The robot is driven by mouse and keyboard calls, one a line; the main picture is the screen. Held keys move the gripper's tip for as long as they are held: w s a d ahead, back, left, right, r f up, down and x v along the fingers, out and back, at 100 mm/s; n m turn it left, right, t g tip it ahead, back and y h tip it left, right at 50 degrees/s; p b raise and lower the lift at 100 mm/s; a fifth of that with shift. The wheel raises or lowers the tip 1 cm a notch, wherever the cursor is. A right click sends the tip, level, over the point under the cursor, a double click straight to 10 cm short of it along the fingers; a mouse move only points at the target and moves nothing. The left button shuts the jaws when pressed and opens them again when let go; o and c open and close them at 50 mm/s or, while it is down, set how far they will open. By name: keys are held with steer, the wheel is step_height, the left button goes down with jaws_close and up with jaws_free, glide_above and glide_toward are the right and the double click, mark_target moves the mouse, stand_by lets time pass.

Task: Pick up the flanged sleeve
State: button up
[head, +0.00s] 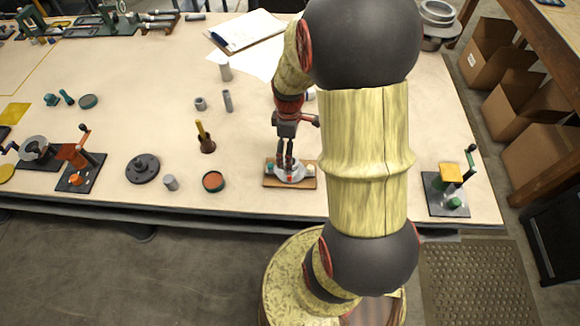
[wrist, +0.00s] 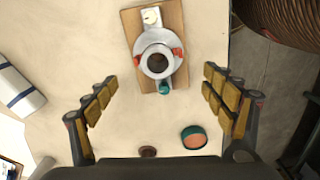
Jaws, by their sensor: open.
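A pale grey round part with a wide rim and a dark central bore, which looks like the flanged sleeve (wrist: 160,46), sits on a wooden board (wrist: 176,16). Small red pieces (wrist: 178,54) show at two sides of its rim. In the head view the board (head: 307,184) lies near the table's front edge, with the grey part (head: 290,178) on it partly hidden by my fingers. My gripper (head: 286,165) is above the part, pointing down. In the wrist view my gripper (wrist: 160,84) is open, its padded fingers wide apart with nothing between them.
To the left are an orange-topped round dish (head: 213,181), a brown-based peg (head: 206,143) and a dark flanged disc (head: 143,168). A crank fixture (head: 448,190) stands at the right. Bare table surrounds the board.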

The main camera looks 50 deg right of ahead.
steer(key=shift+o, duration=0.6)
steer(key=f, duration=0.2)
steer(key=shift+s+d+f+b, duration=0.15)
steer(key=shift+d+f+b, duration=0.15)
steer(key=shift+d+f, duration=0.1)
steer(key=shift+a+f+b, duration=0.1)
steer(key=shift+f+b, duration=0.75)
steer(key=shift+f, duration=1.9)
steer(key=shift+c, duration=1.3)
